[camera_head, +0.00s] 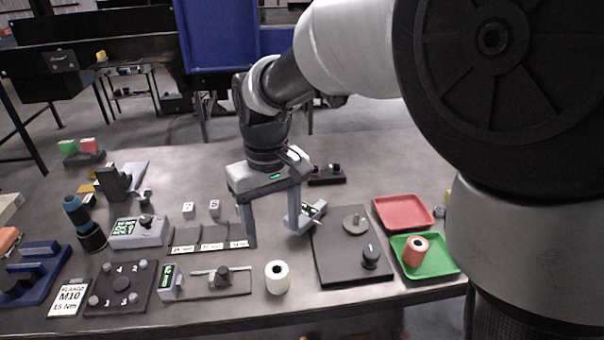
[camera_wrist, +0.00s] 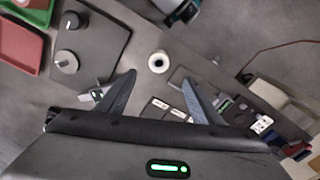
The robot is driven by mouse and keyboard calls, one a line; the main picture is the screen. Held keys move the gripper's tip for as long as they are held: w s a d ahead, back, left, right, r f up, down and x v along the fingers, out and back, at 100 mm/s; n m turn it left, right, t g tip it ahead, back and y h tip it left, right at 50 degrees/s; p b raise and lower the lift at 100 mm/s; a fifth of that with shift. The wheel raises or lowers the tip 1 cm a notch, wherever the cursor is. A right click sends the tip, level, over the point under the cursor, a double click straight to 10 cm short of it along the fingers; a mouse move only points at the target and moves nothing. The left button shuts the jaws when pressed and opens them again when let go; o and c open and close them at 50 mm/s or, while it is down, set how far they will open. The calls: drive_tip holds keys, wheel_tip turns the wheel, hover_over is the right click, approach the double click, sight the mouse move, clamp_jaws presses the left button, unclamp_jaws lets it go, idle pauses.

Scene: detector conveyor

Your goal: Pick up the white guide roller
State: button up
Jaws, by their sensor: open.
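The white guide roller (camera_head: 277,278) stands upright near the front edge of the table, with a dark hole in its top. In the wrist view the roller (camera_wrist: 158,62) sits beyond the fingertips, roughly midway between them. My gripper (camera_head: 272,238) is open and empty, above the table and behind the roller in the head view. In the wrist view my gripper (camera_wrist: 158,80) has its fingers spread wide, and nothing lies between them.
A dark plate (camera_head: 349,280) with a knob and a peg lies right of the roller. A green tray (camera_head: 447,268) holds a red roller (camera_head: 415,251), with a red tray (camera_head: 403,211) behind. A caliper fixture (camera_head: 220,281) stands close left. The table's front edge is near the roller.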

sight(277, 275)
wheel_tip(277, 275, down, 11)
drive_tip(key=shift+r+b, duration=0.1)
drive_tip(key=shift+b, duration=0.25)
drive_tip(key=shift+w+f, duration=0.2)
drive_tip(key=shift+f, duration=2.55)
